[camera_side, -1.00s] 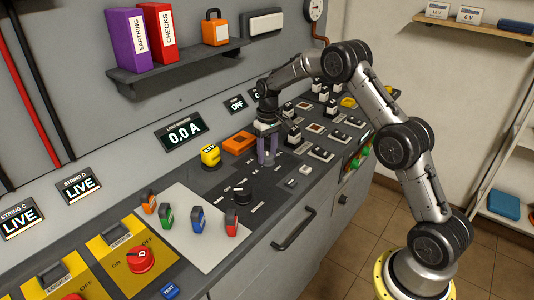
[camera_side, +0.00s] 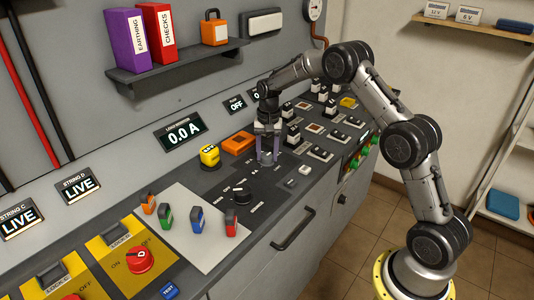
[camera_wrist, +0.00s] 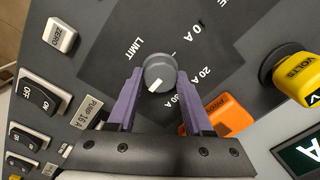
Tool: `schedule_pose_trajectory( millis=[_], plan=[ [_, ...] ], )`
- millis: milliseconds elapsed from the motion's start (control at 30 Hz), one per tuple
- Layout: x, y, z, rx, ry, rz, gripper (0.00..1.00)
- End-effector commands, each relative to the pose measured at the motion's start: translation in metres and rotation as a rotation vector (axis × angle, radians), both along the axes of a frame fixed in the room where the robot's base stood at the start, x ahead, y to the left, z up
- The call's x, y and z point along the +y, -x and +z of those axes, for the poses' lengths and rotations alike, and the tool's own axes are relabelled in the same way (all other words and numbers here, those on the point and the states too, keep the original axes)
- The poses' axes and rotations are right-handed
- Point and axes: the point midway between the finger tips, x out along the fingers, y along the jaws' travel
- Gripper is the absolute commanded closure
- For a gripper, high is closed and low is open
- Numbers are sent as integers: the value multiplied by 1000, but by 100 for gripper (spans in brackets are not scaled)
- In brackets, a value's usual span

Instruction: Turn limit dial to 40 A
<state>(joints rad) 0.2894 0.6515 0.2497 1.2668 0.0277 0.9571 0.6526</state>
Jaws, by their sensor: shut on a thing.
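The limit dial (camera_wrist: 160,72) is a round dark grey knob with a white pointer mark, on a dark panel in the wrist view. The mark sits at its lower left edge, near the left finger. I cannot read a 40 A label. My gripper (camera_wrist: 159,85) is shut on the dial, one purple finger on each side. In the side view my gripper (camera_side: 268,152) points down, and its fingers mostly hide the dial.
A black selector knob (camera_side: 241,196) is nearer the side camera. A yellow volts knob (camera_side: 209,156) and an orange block (camera_side: 239,142) stand close behind. Switches (camera_side: 319,152) crowd the right. The display (camera_side: 185,133) reads 0.0 A. A drawer handle (camera_side: 294,231) projects in front.

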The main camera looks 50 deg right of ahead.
Motion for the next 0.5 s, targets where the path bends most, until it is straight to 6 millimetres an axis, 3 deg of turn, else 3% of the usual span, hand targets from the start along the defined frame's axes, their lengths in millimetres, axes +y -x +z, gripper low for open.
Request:
schedule_pose_trajectory(
  millis=[500],
  plan=[
    [-1, -1, 3, -6, 2, -43, 100]
  ],
)
